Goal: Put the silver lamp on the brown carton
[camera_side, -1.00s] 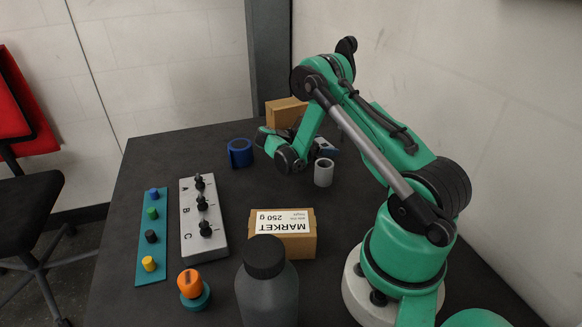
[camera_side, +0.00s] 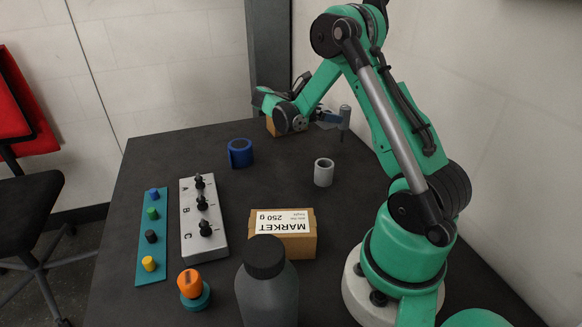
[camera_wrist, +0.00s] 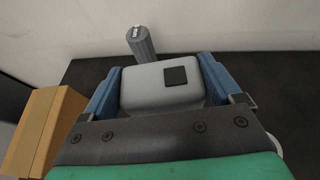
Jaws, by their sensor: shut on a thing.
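The silver lamp (camera_side: 345,118) is a slim grey cylinder, held roughly upright above the back right of the table. My gripper (camera_side: 331,118), with blue fingers, is shut on it. In the wrist view the lamp's ribbed end (camera_wrist: 141,43) shows beyond a grey block that hides its lower part. The brown carton (camera_side: 272,128) stands at the back of the table, left of the lamp and largely hidden behind my gripper and arm. It also shows at the left of the wrist view (camera_wrist: 42,130), apart from the lamp.
A blue ring (camera_side: 240,153) and a pale grey cup-like cylinder (camera_side: 323,173) stand mid-table. Nearer are a labelled tan box (camera_side: 284,246), a dark bottle (camera_side: 266,296), a grey switch block (camera_side: 196,250), a teal peg strip (camera_side: 143,270) and an orange knob (camera_side: 190,283).

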